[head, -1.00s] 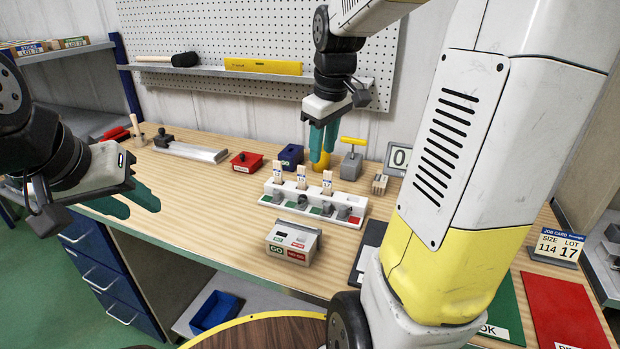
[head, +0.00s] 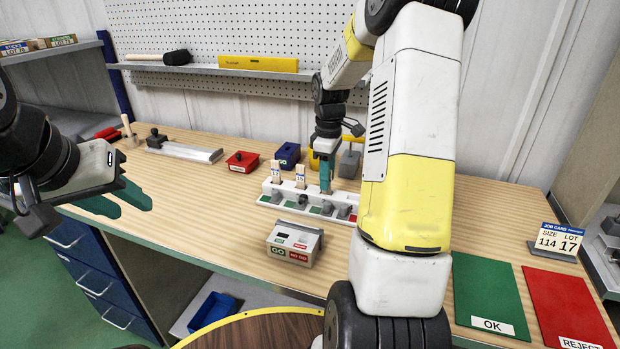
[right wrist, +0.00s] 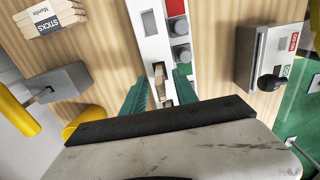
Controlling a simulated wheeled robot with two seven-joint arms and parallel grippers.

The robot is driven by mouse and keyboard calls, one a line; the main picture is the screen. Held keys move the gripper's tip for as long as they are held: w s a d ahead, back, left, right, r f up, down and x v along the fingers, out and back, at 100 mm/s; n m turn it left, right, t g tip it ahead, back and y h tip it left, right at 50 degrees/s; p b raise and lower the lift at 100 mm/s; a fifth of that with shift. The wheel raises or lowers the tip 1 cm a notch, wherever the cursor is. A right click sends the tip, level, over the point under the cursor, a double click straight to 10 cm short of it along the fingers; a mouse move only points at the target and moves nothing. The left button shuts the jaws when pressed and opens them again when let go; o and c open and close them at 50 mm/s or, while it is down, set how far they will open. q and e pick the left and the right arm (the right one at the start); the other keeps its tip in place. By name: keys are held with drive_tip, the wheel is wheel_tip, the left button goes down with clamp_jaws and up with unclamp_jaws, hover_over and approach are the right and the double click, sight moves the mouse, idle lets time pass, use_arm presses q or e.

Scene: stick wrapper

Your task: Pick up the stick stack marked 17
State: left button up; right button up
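A white rack (head: 268,187) on the bench holds upright pale stick stacks with small labels. The left stack (head: 275,170) and middle stack (head: 300,175) stand clear; their numbers are too small to read surely. My right gripper (head: 325,185) is lowered over the third stack, hiding most of it in the head view. In the right wrist view this stack (right wrist: 159,82) stands between the open teal fingers (right wrist: 163,75), with gaps visible beside it.
A job card (head: 557,240) reads size 114, lot 17. A grey GO box (head: 292,243) stands in front of the rack. Green OK (head: 487,290) and red REJECT (head: 562,300) mats lie at right.

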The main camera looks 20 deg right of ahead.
drive_tip(key=shift+f, duration=0.45)
drive_tip(key=shift+c, duration=0.2)
clamp_jaws()
